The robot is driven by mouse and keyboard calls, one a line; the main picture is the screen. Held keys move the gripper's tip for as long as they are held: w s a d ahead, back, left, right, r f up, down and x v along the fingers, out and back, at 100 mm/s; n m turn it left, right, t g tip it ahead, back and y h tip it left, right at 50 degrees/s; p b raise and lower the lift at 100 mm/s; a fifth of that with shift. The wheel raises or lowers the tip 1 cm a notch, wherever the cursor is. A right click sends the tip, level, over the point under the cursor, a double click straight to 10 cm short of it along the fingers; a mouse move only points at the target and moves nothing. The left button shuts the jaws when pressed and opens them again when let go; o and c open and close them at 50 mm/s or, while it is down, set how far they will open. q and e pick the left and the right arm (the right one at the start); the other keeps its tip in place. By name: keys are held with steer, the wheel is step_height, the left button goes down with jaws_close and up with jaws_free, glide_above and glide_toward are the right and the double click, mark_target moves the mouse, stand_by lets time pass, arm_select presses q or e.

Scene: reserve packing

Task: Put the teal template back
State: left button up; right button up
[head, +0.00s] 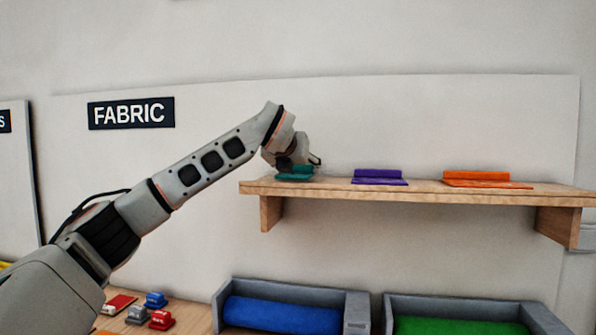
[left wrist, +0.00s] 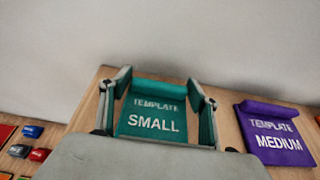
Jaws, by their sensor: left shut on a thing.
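The teal template (head: 294,175) is at the left end of the wooden shelf (head: 400,191). In the left wrist view the teal template (left wrist: 152,112) reads "TEMPLATE SMALL" and lies between the two fingers. My left gripper (head: 300,165) is shut on it, reaching down from above. It also shows in the left wrist view (left wrist: 158,100). The gripper partly hides the template in the head view. I cannot tell whether the template fully rests on the shelf. My right gripper is not in view.
A purple template (head: 379,178) marked "MEDIUM" and an orange template (head: 480,180) lie to the right on the shelf. Below are grey bins with a blue roll (head: 282,315) and a green roll (head: 458,327). Small red and blue items (head: 155,300) sit lower left. A "FABRIC" sign (head: 131,113) hangs behind.

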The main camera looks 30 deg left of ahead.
arm_select(q)
steer(key=shift+f, duration=0.4)
steer(key=shift+f, duration=0.1)
steer(key=o, duration=1.2)
steer(key=shift+o, duration=0.2)
